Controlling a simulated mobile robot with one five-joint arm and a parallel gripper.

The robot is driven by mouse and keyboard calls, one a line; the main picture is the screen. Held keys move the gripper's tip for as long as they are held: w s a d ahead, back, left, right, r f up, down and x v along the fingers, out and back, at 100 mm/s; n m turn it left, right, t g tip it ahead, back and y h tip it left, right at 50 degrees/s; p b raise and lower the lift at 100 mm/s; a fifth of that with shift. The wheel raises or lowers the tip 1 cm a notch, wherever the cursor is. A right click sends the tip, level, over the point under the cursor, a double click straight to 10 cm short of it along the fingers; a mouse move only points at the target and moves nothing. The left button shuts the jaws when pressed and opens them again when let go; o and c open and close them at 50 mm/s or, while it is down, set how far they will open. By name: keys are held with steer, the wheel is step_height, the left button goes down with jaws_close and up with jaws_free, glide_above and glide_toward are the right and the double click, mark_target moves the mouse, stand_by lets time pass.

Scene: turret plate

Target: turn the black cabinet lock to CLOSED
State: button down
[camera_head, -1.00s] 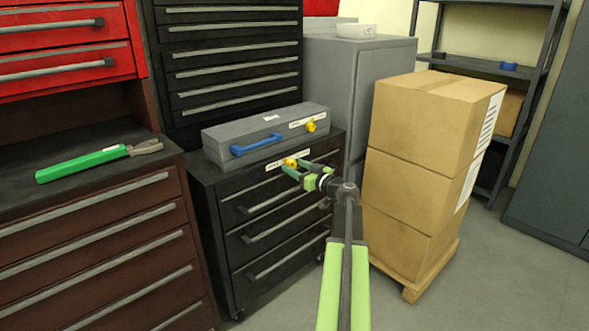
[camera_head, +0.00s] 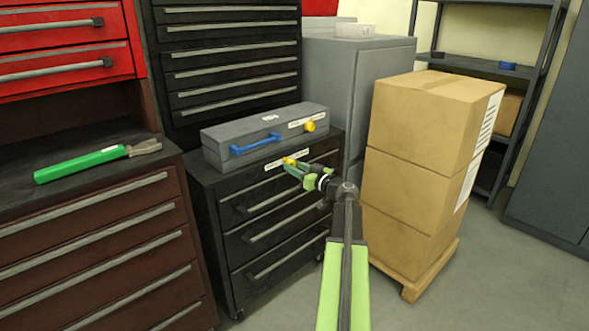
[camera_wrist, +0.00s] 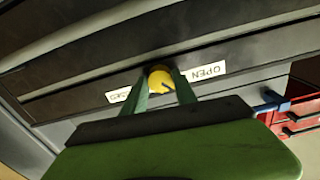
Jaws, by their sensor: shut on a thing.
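The black cabinet (camera_head: 258,226) stands in the middle of the head view, with a yellow lock knob (camera_head: 289,161) on its top front edge. My gripper (camera_head: 297,168) reaches it from the right and is shut on this knob. In the wrist view the yellow knob (camera_wrist: 160,80) sits between the two green fingers, with a dark mark on its face. A white label reading OPEN (camera_wrist: 208,72) shows upside down right of the knob. Another white label (camera_wrist: 118,95), partly hidden by a finger, lies to the left.
A grey toolbox (camera_head: 222,146) with a blue handle and its own yellow knob (camera_head: 310,126) sits on the cabinet. Stacked cardboard boxes (camera_head: 405,200) on a pallet stand close right of my arm. A green-handled tool (camera_head: 80,165) lies on the left bench. Floor is free at front right.

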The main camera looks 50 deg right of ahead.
steer(key=m, duration=0.4)
steer(key=shift+r, duration=0.1)
steer(key=m, duration=0.4)
steer(key=shift+w+m, duration=0.1)
steer(key=shift+m, duration=0.2)
steer(key=m, duration=0.4)
steer(key=shift+m, duration=2.4)
steer(key=c, duration=1)
jaws_free()
steer(key=shift+o, duration=0.2)
